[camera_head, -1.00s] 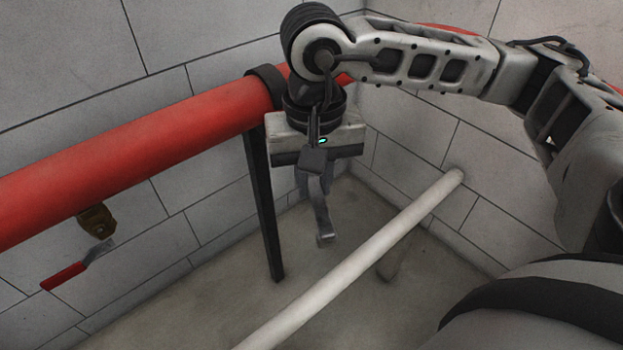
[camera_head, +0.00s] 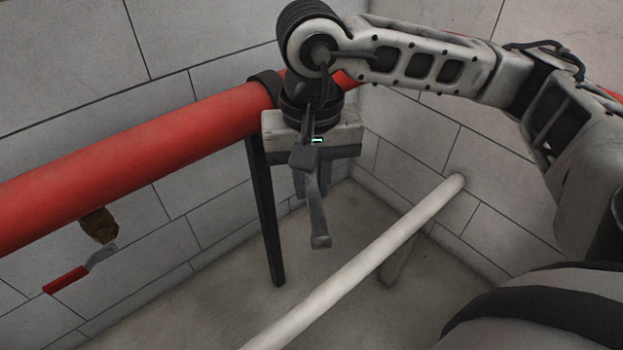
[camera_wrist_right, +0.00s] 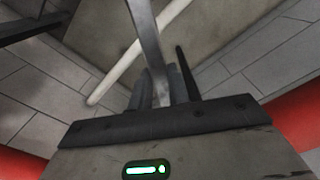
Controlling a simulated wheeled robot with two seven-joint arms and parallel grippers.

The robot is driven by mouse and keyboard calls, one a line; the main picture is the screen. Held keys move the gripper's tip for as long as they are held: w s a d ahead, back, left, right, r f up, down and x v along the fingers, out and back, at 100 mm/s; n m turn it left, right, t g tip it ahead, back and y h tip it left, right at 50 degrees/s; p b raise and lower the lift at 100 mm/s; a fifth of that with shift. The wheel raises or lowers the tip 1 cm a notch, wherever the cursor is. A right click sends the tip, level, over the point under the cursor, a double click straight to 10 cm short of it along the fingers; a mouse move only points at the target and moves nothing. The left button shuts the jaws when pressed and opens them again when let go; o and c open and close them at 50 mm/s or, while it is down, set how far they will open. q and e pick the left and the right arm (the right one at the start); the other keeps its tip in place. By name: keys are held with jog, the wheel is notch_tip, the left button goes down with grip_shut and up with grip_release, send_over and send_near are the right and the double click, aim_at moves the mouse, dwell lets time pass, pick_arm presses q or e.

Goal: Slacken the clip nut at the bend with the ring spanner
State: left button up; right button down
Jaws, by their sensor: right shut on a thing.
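My right gripper (camera_head: 311,185) hangs below its wrist in front of the wall corner, shut on a grey metal spanner (camera_head: 320,222). The spanner's lower part points down and its end is free. In the right wrist view the spanner (camera_wrist_right: 147,35) runs from between the fingers (camera_wrist_right: 160,88) to the top edge. A dark clip (camera_head: 268,88) wraps the red pipe (camera_head: 140,142) just left of the gripper, where the pipe goes behind the wrist. I cannot make out a nut on it; the bend is largely hidden behind my arm. My left gripper is not in view.
A dark post (camera_head: 264,215) stands under the clip. A pale pipe (camera_head: 372,258) slants from the right wall across the floor area. A brass valve (camera_head: 98,225) with a red lever (camera_head: 66,279) is below the red pipe at left. Bare floor (camera_head: 190,312) shows around the post.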

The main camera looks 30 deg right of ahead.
jog(key=shift+r+p, duration=1)
jog(key=shift+r, duration=0.95)
